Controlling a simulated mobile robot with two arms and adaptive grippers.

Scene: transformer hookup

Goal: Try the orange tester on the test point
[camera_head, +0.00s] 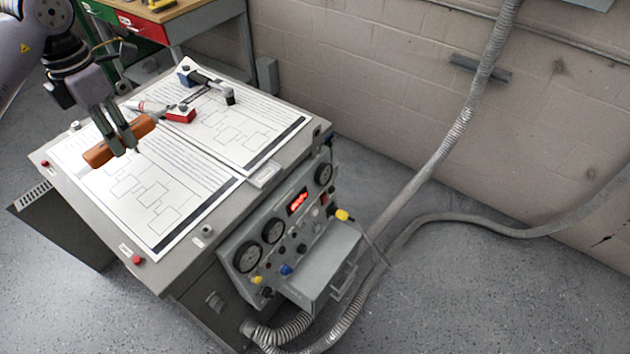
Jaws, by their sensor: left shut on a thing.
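The orange tester (98,154) is a short, thick orange bar over the left printed sheet on the bench-top unit. My left gripper (123,143) comes down from the upper left, shut on the tester, with its fingers across the bar's middle. I cannot tell whether the tester touches the sheet. Which fitting is the test point is unclear: a small metal fitting (207,230) sits at the front edge of the top, and red knobs are at the left corner (44,163) and front corner (137,260). My right gripper is out of view.
A red-and-white tool (180,115) and a blue-and-black tool (210,84) lie on the printed sheets (240,125) behind the tester. A gauge panel (275,228) and grey hoses (440,150) are at the front right. The near part of the left sheet is clear.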

